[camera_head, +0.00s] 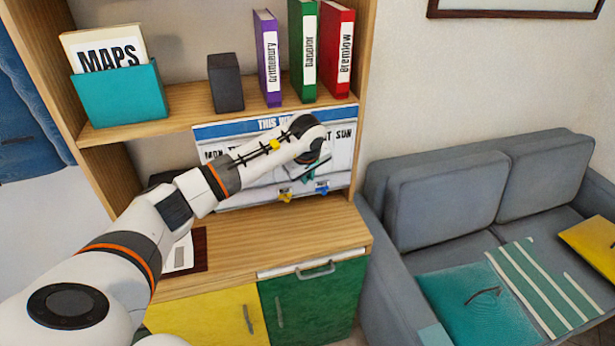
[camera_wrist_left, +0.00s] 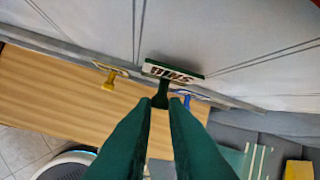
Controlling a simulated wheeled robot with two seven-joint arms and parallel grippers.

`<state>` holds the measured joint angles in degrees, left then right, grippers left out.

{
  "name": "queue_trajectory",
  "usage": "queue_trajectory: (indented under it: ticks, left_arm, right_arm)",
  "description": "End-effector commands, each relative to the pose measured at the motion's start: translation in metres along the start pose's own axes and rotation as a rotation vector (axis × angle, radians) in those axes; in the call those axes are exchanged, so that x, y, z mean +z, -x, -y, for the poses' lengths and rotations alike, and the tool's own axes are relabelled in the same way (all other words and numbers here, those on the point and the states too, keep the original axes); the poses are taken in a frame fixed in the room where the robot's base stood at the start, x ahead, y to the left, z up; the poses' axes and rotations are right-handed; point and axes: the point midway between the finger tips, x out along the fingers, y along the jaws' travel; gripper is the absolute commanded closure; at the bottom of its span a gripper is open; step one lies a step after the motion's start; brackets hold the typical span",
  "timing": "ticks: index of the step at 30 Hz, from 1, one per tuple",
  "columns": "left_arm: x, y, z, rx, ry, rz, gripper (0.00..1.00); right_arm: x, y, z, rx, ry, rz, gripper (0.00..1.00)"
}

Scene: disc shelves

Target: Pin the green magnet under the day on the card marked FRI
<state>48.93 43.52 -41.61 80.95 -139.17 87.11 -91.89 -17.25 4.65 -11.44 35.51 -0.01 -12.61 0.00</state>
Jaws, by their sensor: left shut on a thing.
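The white week board (camera_head: 342,165) with a blue "THIS WEEK" header stands at the back of the shelf. MON and SUN can be read; my arm covers the middle day names, and I see no FRI. My left gripper (camera_head: 312,160) is in front of the board's right half. It is shut on the green magnet (camera_head: 308,175), whose dark stem (camera_wrist_left: 161,92) and white lettered plate (camera_wrist_left: 172,71) show in the left wrist view. Whether the magnet touches the board I cannot tell. My right gripper is out of view.
A yellow magnet (camera_head: 285,197) and a blue magnet (camera_head: 321,188) sit at the board's lower edge. Binders (camera_head: 303,50), a dark box (camera_head: 225,82) and a teal MAPS holder (camera_head: 120,93) stand on the shelf above. A white paper (camera_head: 181,256) lies on the desk (camera_head: 235,250).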

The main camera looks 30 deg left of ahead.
Motion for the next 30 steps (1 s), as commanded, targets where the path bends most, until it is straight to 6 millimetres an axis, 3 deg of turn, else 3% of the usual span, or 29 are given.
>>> queue_trajectory:
  ticks: [13,14,18,26,30]
  left_arm:
    - [0.003,-0.001,0.001,0.0,0.0,0.0,1.0]
    - [0.003,-0.002,0.001,0.0,0.0,0.0,0.83]
    - [0.003,-0.001,0.001,0.0,0.0,0.0,0.62]
    - [0.003,-0.001,0.001,0.0,0.0,0.0,0.62]
    - [0.004,0.008,0.002,-0.003,0.0,0.001,0.62]
  right_arm:
    - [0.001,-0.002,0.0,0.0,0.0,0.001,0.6]
    - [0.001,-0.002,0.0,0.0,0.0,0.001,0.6]
    - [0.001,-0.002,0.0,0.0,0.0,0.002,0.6]
    - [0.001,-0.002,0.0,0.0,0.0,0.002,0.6]
    - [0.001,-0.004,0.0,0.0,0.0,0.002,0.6]
